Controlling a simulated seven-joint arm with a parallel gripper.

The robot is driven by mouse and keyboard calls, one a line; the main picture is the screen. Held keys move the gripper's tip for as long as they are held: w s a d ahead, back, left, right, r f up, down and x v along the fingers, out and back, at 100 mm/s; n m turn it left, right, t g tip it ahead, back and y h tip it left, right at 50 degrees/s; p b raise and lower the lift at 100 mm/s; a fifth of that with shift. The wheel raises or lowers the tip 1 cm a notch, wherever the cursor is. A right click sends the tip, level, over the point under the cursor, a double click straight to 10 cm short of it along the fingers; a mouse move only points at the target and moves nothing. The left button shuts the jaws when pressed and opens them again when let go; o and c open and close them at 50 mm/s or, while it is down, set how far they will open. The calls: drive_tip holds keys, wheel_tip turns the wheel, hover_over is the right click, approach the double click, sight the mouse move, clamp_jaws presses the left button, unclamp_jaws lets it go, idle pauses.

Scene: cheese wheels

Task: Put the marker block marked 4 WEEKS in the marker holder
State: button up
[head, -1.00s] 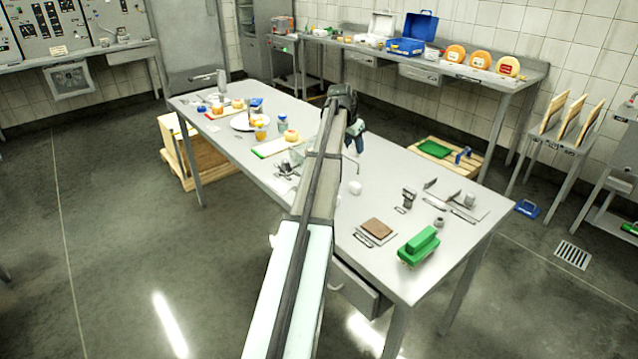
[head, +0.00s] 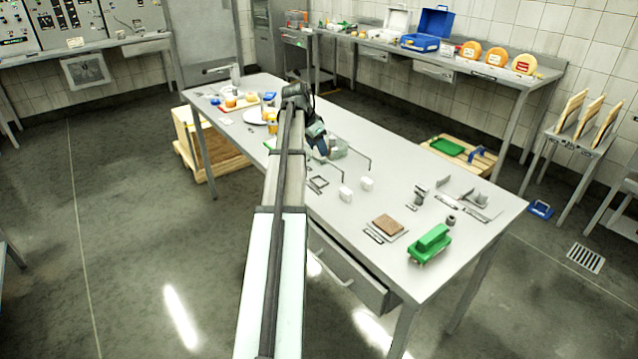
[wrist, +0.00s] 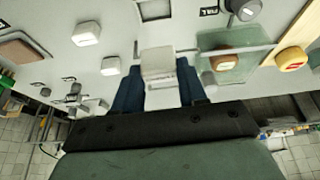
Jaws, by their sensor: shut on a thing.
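My gripper (wrist: 160,88) shows in the wrist view with its two blue fingers shut on a white marker block (wrist: 158,62). The lettering on the block cannot be read. In the head view my gripper (head: 317,143) is over the middle of the steel table (head: 390,165), and the held block cannot be made out. Two other white blocks stand on the table, one nearer (head: 346,194) and one farther right (head: 367,183). They also show in the wrist view, one (wrist: 87,33) and the other (wrist: 110,66). I cannot tell for sure which item is the marker holder.
Several cheese wheels stand on the back bench.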

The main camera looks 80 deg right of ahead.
drive_tip(key=shift+f, duration=5)
drive_tip(key=shift+f, duration=0.15)
drive_tip(key=o, duration=1)
drive_tip(key=shift+o, duration=0.2)
drive_tip(key=v, duration=1.2)
